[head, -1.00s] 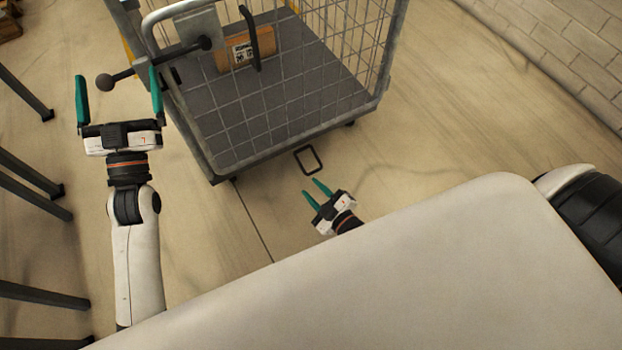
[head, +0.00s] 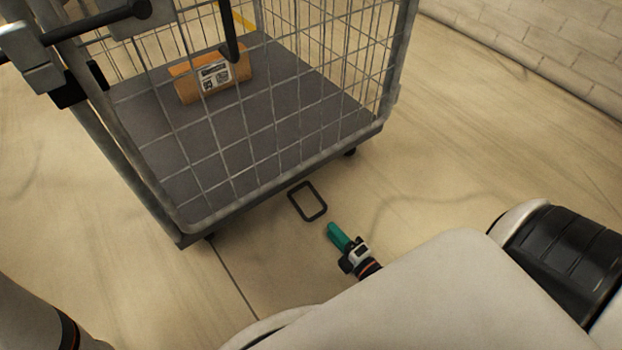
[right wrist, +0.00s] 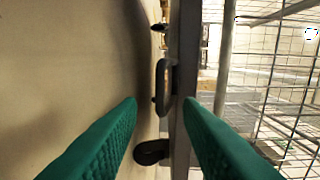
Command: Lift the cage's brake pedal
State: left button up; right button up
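The brake pedal (head: 317,215) is a black rectangular loop sticking out low from the near edge of the wheeled wire cage (head: 262,190). In the right wrist view the pedal (right wrist: 158,90) shows nearly edge-on beside the cage's grey frame. My right gripper (head: 331,228) is just short of the pedal in the head view, pointing at it. In the right wrist view its two green fingers (right wrist: 161,101) are spread, with the pedal ahead between them. Nothing is held, and I see no contact. My left gripper is out of the head view.
A cardboard box (head: 211,76) with a label lies on the cage's grey floor. Black casters (right wrist: 152,152) show under the cage in the right wrist view. A brick wall (head: 560,50) stands at the upper right. The floor to the cage's right is clear.

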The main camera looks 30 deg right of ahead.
jog(key=w+b, duration=0.1)
jog(key=w, duration=0.2)
jog(key=w+b, duration=0.1)
jog(key=w, duration=0.2)
jog(key=w+b, duration=0.2)
jog(key=w, duration=0.1)
jog(key=shift+a+f, duration=0.3)
jog(key=shift+w+r, duration=0.1)
jog(key=shift+w, duration=0.2)
grip_shut()
